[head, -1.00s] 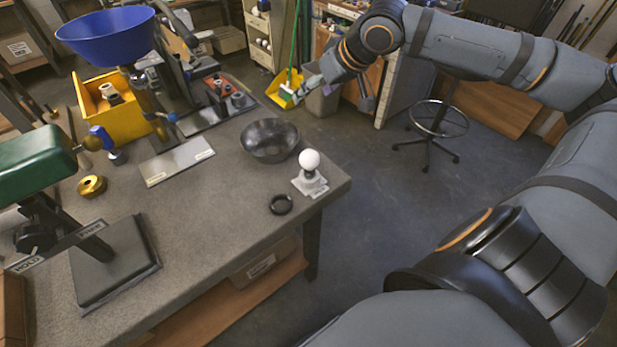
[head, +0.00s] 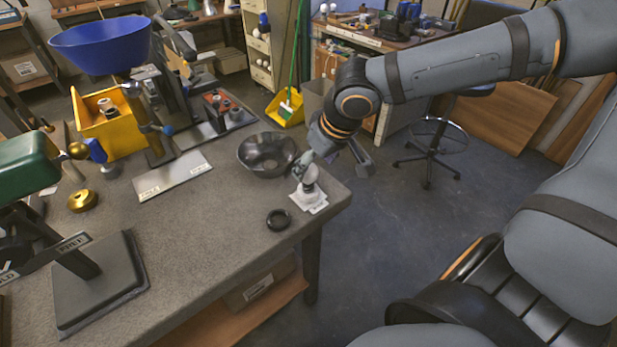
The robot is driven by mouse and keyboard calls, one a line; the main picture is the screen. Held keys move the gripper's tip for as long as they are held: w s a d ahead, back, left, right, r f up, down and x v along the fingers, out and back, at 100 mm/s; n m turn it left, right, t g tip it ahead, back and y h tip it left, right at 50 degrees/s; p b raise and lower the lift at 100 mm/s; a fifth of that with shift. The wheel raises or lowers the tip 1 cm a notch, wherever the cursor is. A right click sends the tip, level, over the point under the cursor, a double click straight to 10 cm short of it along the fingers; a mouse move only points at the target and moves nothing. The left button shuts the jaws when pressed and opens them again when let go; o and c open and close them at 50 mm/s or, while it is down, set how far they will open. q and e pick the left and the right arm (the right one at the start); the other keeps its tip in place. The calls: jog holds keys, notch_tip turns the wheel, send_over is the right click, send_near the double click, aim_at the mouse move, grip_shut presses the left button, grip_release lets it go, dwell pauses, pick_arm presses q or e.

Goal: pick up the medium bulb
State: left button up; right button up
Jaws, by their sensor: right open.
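A white round bulb (head: 311,174) stands upright on a small pale base (head: 310,200) near the table's right corner. I take it for the medium bulb, though its size cannot be compared closely with others. My right gripper (head: 304,164) is open and comes down from the upper right, with its fingers right at the bulb. The fingers partly cover the bulb's left and upper side. I cannot tell whether they touch it. My left gripper is not in view.
A dark bowl (head: 266,153) sits just left of the bulb. A black ring (head: 278,219) lies in front. A labelled plate (head: 172,181), a yellow bin (head: 108,128) and a blue bowl-shaped shade (head: 101,44) are further left. The table's front middle is clear.

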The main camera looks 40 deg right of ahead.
aim_at(308, 181)
jog(key=x, duration=0.2)
jog(key=b+x, duration=0.1)
jog(key=x, duration=0.2)
jog(key=shift+w+a+r, duration=0.1)
jog(key=shift+a, duration=0.1)
jog(key=c, duration=1.1)
jog(key=shift+r, duration=0.15)
